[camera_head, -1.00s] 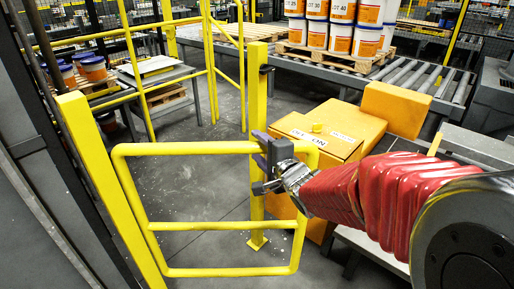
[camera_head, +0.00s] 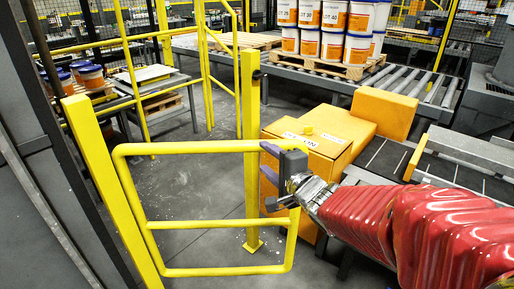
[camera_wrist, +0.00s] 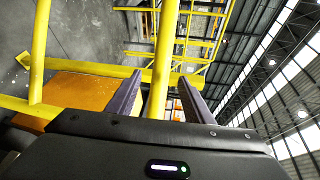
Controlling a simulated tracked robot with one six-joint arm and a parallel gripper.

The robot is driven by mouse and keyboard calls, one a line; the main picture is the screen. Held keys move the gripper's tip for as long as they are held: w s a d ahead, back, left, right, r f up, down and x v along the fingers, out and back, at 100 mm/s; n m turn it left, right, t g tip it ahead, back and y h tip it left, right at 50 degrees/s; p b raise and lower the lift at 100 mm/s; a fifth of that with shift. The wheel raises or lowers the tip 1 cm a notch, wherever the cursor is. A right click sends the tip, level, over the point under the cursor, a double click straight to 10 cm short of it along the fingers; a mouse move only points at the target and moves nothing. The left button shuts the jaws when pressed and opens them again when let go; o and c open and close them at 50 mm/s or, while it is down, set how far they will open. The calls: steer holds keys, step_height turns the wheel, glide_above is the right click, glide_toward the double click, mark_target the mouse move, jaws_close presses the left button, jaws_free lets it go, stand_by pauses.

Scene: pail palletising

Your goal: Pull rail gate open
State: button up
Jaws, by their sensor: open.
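The yellow tubular rail gate (camera_head: 190,224) hangs from a yellow post (camera_head: 98,165) at the left in the head view. Its free end overlaps a second yellow post (camera_head: 251,130) in the picture; I cannot tell the gap between them. My gripper (camera_head: 268,163) is at the gate's upper free corner, coming from the right. In the wrist view, my open gripper (camera_wrist: 160,95) has its two purple fingers on either side of a yellow gate rail (camera_wrist: 166,45). Whether they touch the rail is unclear. The gate's upper right corner is partly hidden by my gripper.
Orange boxes (camera_head: 345,130) stand close behind and right of the gate. A dark-topped conveyor (camera_head: 450,172) lies at the right. A roller conveyor (camera_head: 408,82) carries a pallet of pails at the back. Grey floor (camera_head: 195,190) is clear behind the gate.

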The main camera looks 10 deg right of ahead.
steer(key=shift+s+a+r, duration=0.15)
steer(key=shift+a, duration=0.15)
steer(key=shift+c, duration=1.4)
steer(key=s+a+n+g+y, duration=0.1)
steer(key=s+a+n, duration=0.1)
steer(key=s+a+r+n+g+y, duration=0.1)
steer(key=s+a+n, duration=0.1)
steer(key=a, duration=0.1)
steer(key=s+a+n+g+y, duration=0.1)
steer(key=s+a+n, duration=0.1)
steer(key=s, duration=0.1)
steer(key=shift+a+r+n+y, duration=0.2)
steer(key=shift+n+y, duration=0.1)
steer(key=shift+y, duration=0.1)
jaws_close()
steer(key=s+d+f+n+g+h, duration=0.1)
steer(key=s+f+n+g+h, duration=0.2)
steer(key=s, duration=0.5)
steer(key=s+d+f+n+g+h, duration=0.1)
steer(key=s+f+n+g, duration=0.25)
steer(key=s, duration=0.35)
steer(key=s+d+n+h, duration=0.2)
steer(key=s+d+h, duration=0.2)
steer(key=d, duration=0.6)
steer(key=shift+s+d+h, duration=0.15)
steer(key=shift+d+h, duration=0.2)
steer(key=shift+h, duration=0.15)
steer(key=shift+a+f, duration=0.1)
